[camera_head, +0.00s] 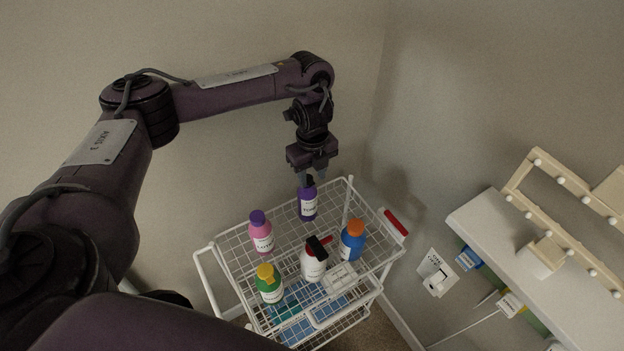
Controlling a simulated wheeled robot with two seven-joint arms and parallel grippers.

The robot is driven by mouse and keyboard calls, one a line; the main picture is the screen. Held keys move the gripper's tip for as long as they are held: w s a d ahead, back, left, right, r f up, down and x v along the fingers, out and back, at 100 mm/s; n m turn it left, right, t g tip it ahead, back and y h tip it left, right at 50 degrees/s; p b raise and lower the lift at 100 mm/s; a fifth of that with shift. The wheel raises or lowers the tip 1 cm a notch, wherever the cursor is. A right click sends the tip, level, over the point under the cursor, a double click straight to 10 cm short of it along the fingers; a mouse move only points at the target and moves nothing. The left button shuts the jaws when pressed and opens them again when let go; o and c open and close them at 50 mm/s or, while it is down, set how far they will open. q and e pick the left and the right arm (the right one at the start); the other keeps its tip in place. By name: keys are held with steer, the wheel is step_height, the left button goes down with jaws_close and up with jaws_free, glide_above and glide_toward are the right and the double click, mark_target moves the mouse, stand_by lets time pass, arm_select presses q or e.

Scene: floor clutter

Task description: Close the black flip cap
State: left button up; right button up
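A purple bottle (308,206) with a white label stands at the back of the white wire cart. A black cap (309,182) is on its top; it is too small to tell if its lid is up. My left gripper (313,179) points down right over this bottle, its fingers apart close to the cap. I cannot tell if they touch it. A white bottle (314,266) nearer the front also has a black top (317,247), which looks tilted, with a red part beside it. My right gripper is not in view.
The wire cart (235,240) also holds a pink bottle (262,236), a green bottle (270,289) and a blue bottle (352,246). A red-handled cart bar (396,222) is at the right. A white shelf (540,270) stands farther right, walls behind.

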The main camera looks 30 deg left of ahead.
arm_select(q)
steer(key=shift+f, duration=0.85)
jaws_close()
steer(key=shift+s+d+f+t+y+p, duration=0.15)
steer(key=shift+d+f+t+y+p, duration=0.15)
steer(key=shift+y, duration=0.25)
steer(key=shift+s+d+f+t+y+p, duration=0.15)
steer(key=shift+f+t+y+p, duration=0.1)
steer(key=shift+t+y+p, duration=0.25)
jaws_free()
